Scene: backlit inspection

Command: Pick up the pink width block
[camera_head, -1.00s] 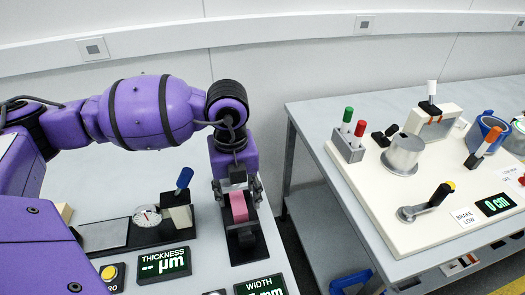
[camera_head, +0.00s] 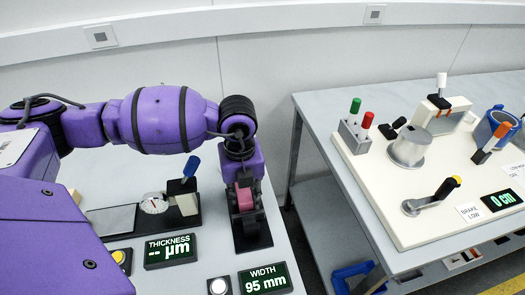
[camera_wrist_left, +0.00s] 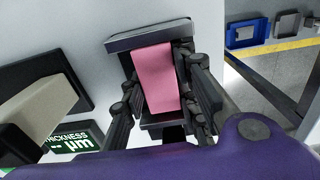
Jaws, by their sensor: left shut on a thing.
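The pink width block (camera_head: 244,199) sits at the black width gauge (camera_head: 253,240), on the left bench. In the left wrist view the pink block (camera_wrist_left: 157,80) stands between the gauge's dark jaw at the top and a dark part below. My left gripper (camera_head: 246,205) reaches down over it from above. Its black fingers lie on both sides of the block and are shut on it. I cannot tell whether the block is clear of the gauge. The width display (camera_head: 265,279) reads 95 mm. My right gripper is not in view.
Left of the gripper are a blue-handled lever (camera_head: 190,168), a round dial (camera_head: 153,203) and the thickness display (camera_head: 170,250).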

